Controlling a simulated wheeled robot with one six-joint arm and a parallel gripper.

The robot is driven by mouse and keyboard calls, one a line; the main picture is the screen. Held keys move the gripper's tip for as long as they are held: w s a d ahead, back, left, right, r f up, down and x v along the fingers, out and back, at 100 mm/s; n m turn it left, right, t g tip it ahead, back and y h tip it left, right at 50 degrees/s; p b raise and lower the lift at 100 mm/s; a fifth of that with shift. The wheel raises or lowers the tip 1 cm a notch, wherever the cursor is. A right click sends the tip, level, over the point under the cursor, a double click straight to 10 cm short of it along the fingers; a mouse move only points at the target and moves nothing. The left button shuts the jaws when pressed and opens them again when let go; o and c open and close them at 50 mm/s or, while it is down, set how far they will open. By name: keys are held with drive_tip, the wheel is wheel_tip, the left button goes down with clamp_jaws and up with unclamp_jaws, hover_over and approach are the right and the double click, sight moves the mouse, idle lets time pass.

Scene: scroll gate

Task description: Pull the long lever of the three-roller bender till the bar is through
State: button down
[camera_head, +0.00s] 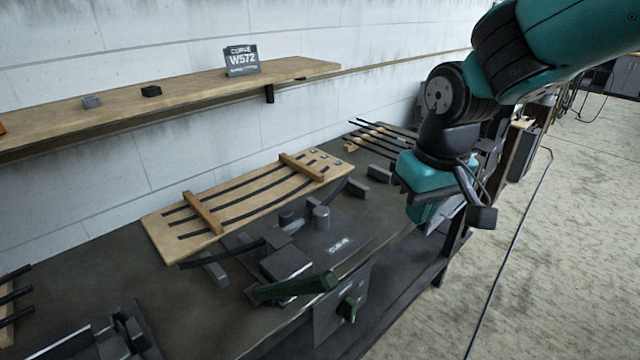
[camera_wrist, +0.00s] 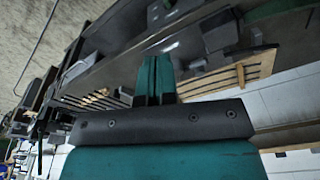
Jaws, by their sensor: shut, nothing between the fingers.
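The three-roller bender stands on the dark bench, with a grey block (camera_head: 286,262) and an upright round roller (camera_head: 321,217) in the head view. A dark bar (camera_head: 222,256) runs through it at a slant, and its left end sticks out. A long dark green lever (camera_head: 295,287) lies across the bench's front edge. My gripper (camera_head: 437,217) hangs to the right of the bender, apart from the lever. In the wrist view its teal fingers (camera_wrist: 155,78) are together and empty. Bender blocks (camera_wrist: 220,38) and a green piece, probably the lever (camera_wrist: 278,10), show beyond.
A wooden rack (camera_head: 160,232) with curved dark bars lies behind the bender. Loose grey blocks (camera_head: 380,173) and straight rods (camera_head: 385,133) lie to the right. A shelf (camera_head: 200,92) bears a sign (camera_head: 241,60). The floor at right is open.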

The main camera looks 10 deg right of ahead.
drive_tip(key=s+a+r+n+g+h, duration=0.1)
drive_tip(key=a+r+n, duration=0.1)
drive_tip(key=a+r, duration=0.55)
drive_tip(key=s+a+r+n+g, duration=0.1)
drive_tip(key=a+r+n, duration=0.25)
drive_tip(key=a, duration=0.75)
drive_tip(key=p, duration=0.3)
hover_over(320, 271)
drive_tip(key=w, duration=0.1)
drive_tip(key=shift+m, duration=0.45)
drive_tip(key=f, duration=1)
drive_tip(key=shift+a+f, duration=0.15)
drive_tip(key=shift+a, duration=0.2)
drive_tip(key=shift+s+d+f, duration=0.25)
drive_tip(key=shift+s+f, duration=0.15)
drive_tip(key=shift+f, duration=0.25)
